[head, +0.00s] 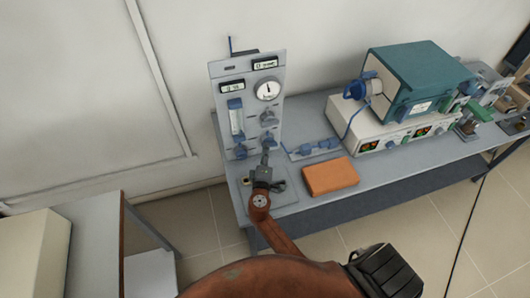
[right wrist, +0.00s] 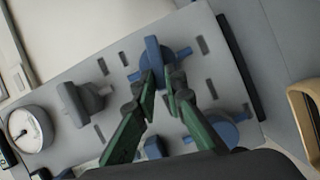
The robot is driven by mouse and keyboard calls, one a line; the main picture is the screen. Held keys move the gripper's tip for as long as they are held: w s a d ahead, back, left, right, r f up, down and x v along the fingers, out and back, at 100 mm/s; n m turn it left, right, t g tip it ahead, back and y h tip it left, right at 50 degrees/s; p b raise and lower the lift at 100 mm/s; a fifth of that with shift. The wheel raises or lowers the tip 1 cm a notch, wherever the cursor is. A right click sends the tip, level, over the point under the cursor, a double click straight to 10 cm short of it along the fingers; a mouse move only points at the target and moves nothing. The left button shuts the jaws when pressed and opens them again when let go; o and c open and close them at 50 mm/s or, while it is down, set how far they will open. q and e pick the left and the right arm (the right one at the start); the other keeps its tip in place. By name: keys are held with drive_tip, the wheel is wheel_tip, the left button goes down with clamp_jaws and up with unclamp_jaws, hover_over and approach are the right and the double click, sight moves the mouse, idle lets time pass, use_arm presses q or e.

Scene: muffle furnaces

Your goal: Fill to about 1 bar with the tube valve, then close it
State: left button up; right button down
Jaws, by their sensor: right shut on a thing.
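The grey panel (head: 218,88) stands upright on the bench and carries a round white gauge (head: 267,90). The gauge's needle shows, but its numbers are too small to read. Below it are a grey knob (head: 268,118) and a blue valve handle (head: 267,138); this handle shows in the right wrist view too (right wrist: 152,50). My right gripper (head: 264,162) is at the lower right of the panel. In the right wrist view its green fingers (right wrist: 161,82) are shut on the near end of the blue handle. My left gripper is not in view.
A second blue knob (right wrist: 220,130) is close beside my fingers. An orange block (head: 330,177) and a blue fitting (head: 316,149) lie on the bench. A teal-topped furnace (head: 420,70) on a white control box (head: 400,135) stands to the right.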

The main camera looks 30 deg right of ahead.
drive_tip(key=shift+f+n+t+b, duration=0.3)
drive_tip(key=shift+f+n+b, duration=0.1)
drive_tip(key=shift+n+b, duration=0.6)
drive_tip(key=c, duration=2)
unclamp_jaws()
drive_tip(key=shift+r, duration=0.1)
drive_tip(key=v, duration=1.2)
drive_tip(key=shift+a, duration=0.15)
